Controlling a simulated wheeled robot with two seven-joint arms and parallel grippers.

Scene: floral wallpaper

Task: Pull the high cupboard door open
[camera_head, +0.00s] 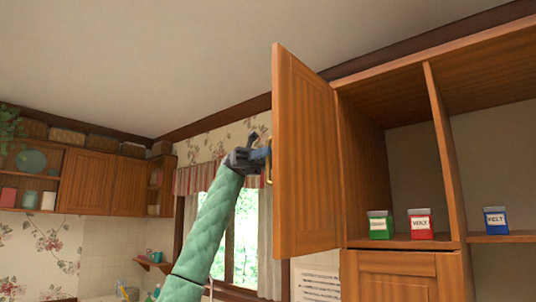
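The high cupboard door (303,155) is wooden and stands swung well open, seen at the middle right. It is hinged on the cupboard's left side, and the shelf behind it shows. A brass handle (268,163) is on the door's left face. My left gripper (262,153) is at the handle, at the end of my green padded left arm. Its fingertips are small and partly hidden by the door's edge, so I cannot tell whether they close on the handle. My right gripper is not in view.
Inside the cupboard stand a green tin (380,226), a red tin (421,224) and, past a divider, a blue tin (496,221). A lower closed door (398,285) is beneath. A curtained window (243,235) lies behind my arm. Wall cupboards (88,182) hang at the far left.

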